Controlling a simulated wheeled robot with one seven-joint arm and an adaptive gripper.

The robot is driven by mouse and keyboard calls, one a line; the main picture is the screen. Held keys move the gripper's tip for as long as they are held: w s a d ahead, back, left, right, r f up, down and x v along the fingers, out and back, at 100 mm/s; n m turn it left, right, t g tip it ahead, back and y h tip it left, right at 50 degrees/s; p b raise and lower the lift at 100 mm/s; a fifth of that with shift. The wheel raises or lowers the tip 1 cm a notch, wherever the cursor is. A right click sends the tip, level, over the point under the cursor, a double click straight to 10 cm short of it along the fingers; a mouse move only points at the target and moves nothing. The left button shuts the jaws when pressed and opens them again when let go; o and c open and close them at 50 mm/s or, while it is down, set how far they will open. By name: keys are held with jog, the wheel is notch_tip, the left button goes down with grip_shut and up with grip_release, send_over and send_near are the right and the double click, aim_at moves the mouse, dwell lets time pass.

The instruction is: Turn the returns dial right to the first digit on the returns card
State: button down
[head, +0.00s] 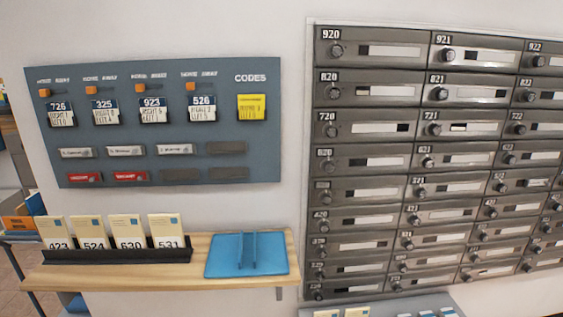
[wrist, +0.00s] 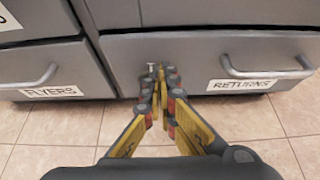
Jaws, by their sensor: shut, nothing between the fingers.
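In the wrist view my gripper (wrist: 159,78) is shut and empty. It points at grey drawer fronts, with its tips in front of the left part of the drawer labelled RETURNS (wrist: 205,62). A small pale bit shows just past the tips; I cannot tell whether it is part of a dial. No returns dial shows clearly. In the head view a yellow card (head: 252,107) hangs under CODES on the blue-grey wall board (head: 225,135); its writing is too small to read, so I cannot tell whether it is the returns card. My gripper is outside the head view.
A drawer labelled FLYERS (wrist: 30,70) is left of the returns drawer. Both have bar handles. Tiled floor (wrist: 60,125) lies below. In the head view, a wooden shelf (head: 215,287) holds numbered cards and a blue tray (head: 220,257), left of dark mailboxes (head: 375,90).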

jog(key=shift+d+r, duration=0.1)
jog(key=shift+r, duration=0.25)
jog(key=shift+s, duration=0.1)
jog(key=shift+s+d+p, duration=0.15)
jog(key=shift+s+p, duration=0.15)
jog(key=shift+s, duration=1.15)
jog(key=shift+s+d+p, duration=0.1)
jog(key=shift+s+p, duration=0.2)
jog(key=shift+s, duration=1.1)
